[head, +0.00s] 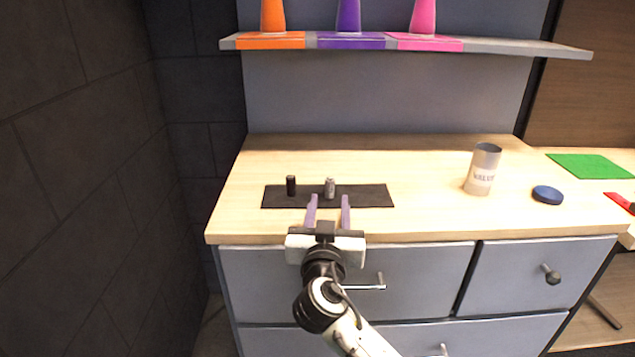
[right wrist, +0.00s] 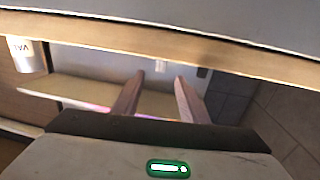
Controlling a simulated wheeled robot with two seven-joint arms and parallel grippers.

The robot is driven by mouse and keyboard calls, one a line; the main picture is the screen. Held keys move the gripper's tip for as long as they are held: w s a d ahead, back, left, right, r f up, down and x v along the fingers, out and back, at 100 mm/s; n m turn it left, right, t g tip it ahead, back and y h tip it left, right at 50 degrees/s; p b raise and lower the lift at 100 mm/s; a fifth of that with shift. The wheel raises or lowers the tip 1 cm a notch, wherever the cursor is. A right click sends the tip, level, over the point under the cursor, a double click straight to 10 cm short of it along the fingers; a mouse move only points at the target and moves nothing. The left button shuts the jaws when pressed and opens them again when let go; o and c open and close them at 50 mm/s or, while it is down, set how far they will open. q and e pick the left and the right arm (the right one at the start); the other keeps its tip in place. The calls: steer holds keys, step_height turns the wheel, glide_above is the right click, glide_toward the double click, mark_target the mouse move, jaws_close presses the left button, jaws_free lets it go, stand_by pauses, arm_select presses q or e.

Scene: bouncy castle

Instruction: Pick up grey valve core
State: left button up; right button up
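The grey valve core (head: 330,187) stands upright on a black mat (head: 365,196) on the wooden worktop. A black valve core (head: 291,186) stands to its left on the same mat. My right gripper (head: 329,200) is open and empty, its two fingers pointing towards the grey core from the front edge side. The core shows just beyond and between the fingertips; I cannot tell whether they touch. In the right wrist view a small pale grey piece (right wrist: 160,65), likely the grey core, shows between the open fingers. My left gripper is not in view.
A grey labelled can (head: 481,170) and a blue disc (head: 547,194) stand to the right on the worktop (head: 430,170). A green square (head: 590,166) lies further right. A shelf (head: 500,46) with orange, purple and pink items hangs behind. Drawers are below.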

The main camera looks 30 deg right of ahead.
mark_target(330, 183)
steer(key=x, duration=0.3)
steer(key=shift+w+d+r, duration=0.2)
steer(key=shift+d+r, duration=0.05)
steer(key=shift+r, duration=0.05)
steer(key=shift+p+x, duration=0.65)
steer(key=shift+x, duration=2.45)
steer(key=shift+w+a+f, duration=0.1)
steer(key=shift+a+f, duration=0.05)
steer(key=shift+a, duration=0.05)
steer(key=shift+c, duration=0.3)
jaws_close()
